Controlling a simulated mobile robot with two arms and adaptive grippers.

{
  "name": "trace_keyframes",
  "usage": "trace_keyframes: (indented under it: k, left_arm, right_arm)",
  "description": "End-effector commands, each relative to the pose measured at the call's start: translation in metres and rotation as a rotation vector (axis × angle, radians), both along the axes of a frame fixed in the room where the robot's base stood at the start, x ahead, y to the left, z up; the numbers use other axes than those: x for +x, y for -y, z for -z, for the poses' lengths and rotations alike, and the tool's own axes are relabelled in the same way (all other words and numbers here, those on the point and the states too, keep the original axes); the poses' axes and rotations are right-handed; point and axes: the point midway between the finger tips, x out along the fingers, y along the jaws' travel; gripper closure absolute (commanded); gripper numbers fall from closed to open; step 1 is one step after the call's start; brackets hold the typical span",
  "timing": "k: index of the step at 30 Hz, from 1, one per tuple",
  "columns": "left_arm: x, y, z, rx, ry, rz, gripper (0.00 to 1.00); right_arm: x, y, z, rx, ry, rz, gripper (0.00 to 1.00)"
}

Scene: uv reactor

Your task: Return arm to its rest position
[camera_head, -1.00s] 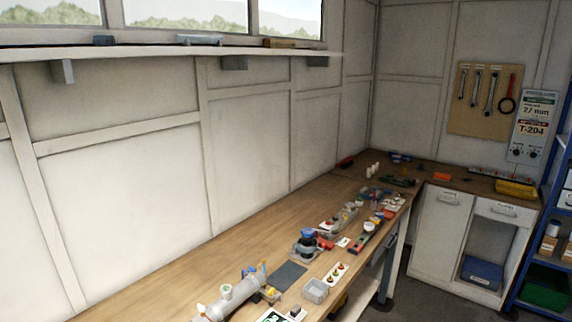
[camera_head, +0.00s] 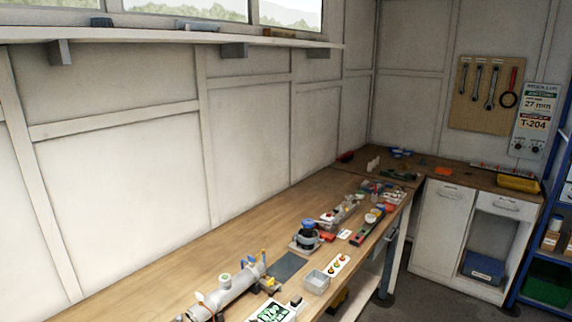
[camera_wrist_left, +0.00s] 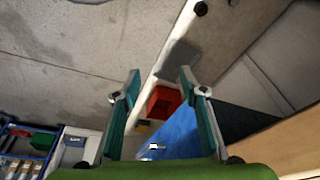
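My left gripper (camera_wrist_left: 158,98) shows in the left wrist view, with its two green-padded fingers spread apart. It is open and nothing is between the pads. Behind the fingers are a red bin (camera_wrist_left: 162,103) and a blue panel (camera_wrist_left: 185,135), both apart from the gripper as far as I can tell. Neither of my arms shows in the head view. My right gripper is not in view.
White cabinets (camera_head: 440,225) and a blue shelf rack stand at the right. Bare floor lies before them.

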Motion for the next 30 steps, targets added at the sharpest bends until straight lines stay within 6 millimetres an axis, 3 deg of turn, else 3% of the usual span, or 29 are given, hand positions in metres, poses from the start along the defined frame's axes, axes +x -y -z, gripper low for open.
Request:
trace_keyframes:
  k: [1, 3, 8, 15, 21, 25, 30]
  left_arm:
    - [-0.006, -0.001, 0.042, 0.002, -0.019, 0.002, 0.61]
    - [-0.015, -0.002, 0.084, 0.004, -0.032, 0.004, 0.61]
    - [-0.045, -0.006, 0.174, 0.007, -0.063, 0.01, 0.61]
    - [-0.113, -0.016, 0.289, 0.013, -0.11, 0.021, 0.61]
    - [-0.171, -0.027, 0.346, 0.018, -0.14, 0.028, 0.61]
    - [-0.192, -0.032, 0.361, 0.02, -0.149, 0.032, 0.61]
    - [-0.201, -0.034, 0.365, 0.02, -0.151, 0.033, 0.61]
  right_arm:
    - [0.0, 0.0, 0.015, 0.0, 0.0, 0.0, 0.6]
    - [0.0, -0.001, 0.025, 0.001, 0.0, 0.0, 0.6]
    - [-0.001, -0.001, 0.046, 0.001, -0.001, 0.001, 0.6]
    - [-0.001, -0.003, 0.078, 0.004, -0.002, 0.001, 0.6]
    - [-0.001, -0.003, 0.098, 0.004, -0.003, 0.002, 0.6]
    - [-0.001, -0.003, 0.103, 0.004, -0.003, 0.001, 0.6]
    - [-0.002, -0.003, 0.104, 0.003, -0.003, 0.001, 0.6]
